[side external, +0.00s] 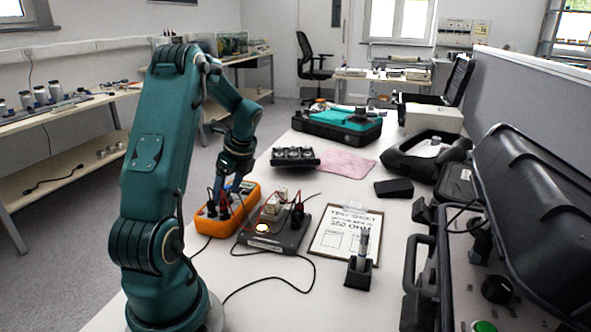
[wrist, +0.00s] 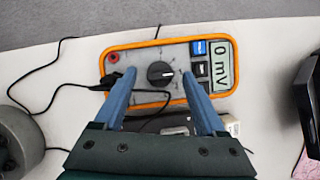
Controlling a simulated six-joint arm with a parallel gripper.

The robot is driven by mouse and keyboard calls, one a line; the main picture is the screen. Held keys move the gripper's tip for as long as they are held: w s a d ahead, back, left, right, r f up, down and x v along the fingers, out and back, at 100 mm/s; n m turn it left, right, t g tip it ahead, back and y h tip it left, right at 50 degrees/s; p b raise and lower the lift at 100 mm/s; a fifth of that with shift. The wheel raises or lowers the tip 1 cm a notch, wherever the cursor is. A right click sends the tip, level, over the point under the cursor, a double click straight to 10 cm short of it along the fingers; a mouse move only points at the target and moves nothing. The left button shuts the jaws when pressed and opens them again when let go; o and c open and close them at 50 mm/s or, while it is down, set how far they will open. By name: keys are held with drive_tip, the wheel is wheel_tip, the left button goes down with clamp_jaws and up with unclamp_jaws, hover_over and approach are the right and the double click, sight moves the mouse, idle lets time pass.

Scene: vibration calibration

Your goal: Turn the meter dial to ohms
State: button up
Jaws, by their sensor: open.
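The orange-cased meter (side external: 229,208) lies on the white bench beside my arm. In the wrist view the meter (wrist: 150,98) shows a grey face, a display (wrist: 224,66) reading "0 mV" and a round black dial (wrist: 160,74) with a pale pointer line toward the right. My gripper (wrist: 158,82) is open, its two blue fingers apart on either side of the dial. I cannot tell how high the fingertips are above the meter face. In the side external view my gripper (side external: 228,188) is over the meter, and the dial is hidden there.
A dark box (side external: 273,232) with leads and plugs stands right of the meter. Black cables run over the bench. An open black case (side external: 500,240) fills the right side.

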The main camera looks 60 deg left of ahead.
drive_tip(key=shift+f, duration=0.2)
clamp_jaws()
drive_tip(key=shift+a+n+g+h, duration=0.1)
drive_tip(key=shift+n+g+h, duration=0.2)
drive_tip(key=shift+n, duration=0.9)
unclamp_jaws()
drive_tip(key=shift+v, duration=2.6)
